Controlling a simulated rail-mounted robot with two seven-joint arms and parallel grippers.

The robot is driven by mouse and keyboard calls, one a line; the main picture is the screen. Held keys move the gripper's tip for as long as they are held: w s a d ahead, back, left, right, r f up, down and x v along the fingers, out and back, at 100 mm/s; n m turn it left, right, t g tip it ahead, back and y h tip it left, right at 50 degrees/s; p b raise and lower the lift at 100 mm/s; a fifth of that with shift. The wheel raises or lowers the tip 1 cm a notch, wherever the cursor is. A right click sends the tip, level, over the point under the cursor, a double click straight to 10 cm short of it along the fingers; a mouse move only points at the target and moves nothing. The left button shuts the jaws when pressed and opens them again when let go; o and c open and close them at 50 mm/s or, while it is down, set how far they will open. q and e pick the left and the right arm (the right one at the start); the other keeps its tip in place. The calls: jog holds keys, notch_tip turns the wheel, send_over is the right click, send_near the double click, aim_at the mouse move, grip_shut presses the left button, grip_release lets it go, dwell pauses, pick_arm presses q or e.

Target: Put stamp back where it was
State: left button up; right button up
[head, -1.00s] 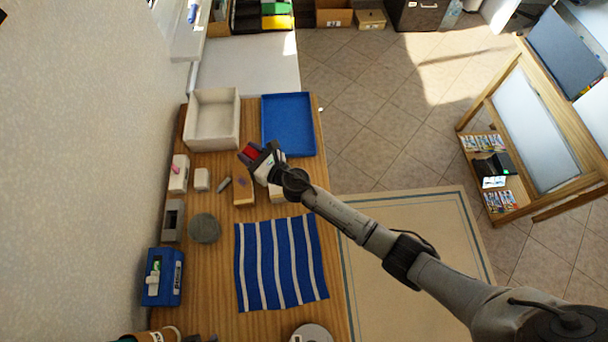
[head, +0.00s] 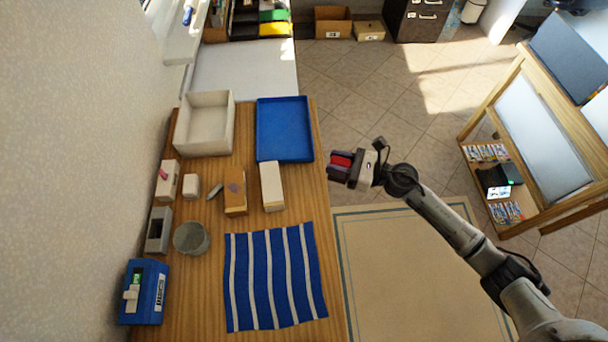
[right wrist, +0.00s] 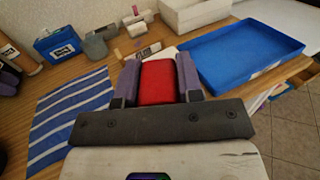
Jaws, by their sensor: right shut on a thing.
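My right gripper (head: 340,166) is shut on a red block (head: 343,159), probably the stamp. It holds the block in the air just right of the table's right edge, over the floor. In the right wrist view the red block (right wrist: 157,82) sits between the two purple-grey fingers, and its far end is hard to make out.
A blue tray (head: 261,130) and a white bin (head: 205,148) stand at the table's far end. A grey bowl (head: 191,238), a grey box (head: 158,230), small white blocks and a blue box (head: 150,290) line the left. A blue-and-white striped cloth (head: 275,275) lies in front.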

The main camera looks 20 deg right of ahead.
pick_arm(q)
jog(key=shift+a+f+b, duration=0.3)
jog(key=shift+f+b, duration=0.15)
jog(key=shift+d+f+b, duration=0.1)
jog(key=shift+f+b, duration=0.3)
pick_arm(e)
jog(key=shift+w+a+f, duration=1.15)
jog(key=shift+w+f, duration=0.05)
jog(key=shift+f, duration=0.45)
jog(key=shift+w+a+f, duration=1.2)
jog(key=shift+w+f, duration=0.05)
jog(key=shift+f, duration=0.35)
jog(key=shift+w+a+f, duration=1.15)
jog(key=shift+w+f, duration=0.05)
jog(key=shift+f, duration=0.45)
pick_arm(q)
jog(key=shift+d, duration=0.1)
pick_arm(e)
jog(key=shift+f, duration=0.1)
pick_arm(q)
jog(key=shift+f, duration=0.2)
pick_arm(e)
jog(key=shift+f, duration=0.1)
jog(key=o, duration=0.7)
jog(key=shift+c, duration=0.2)
jog(key=shift+o, duration=0.4)
pick_arm(q)
jog(key=shift+r, duration=0.15)
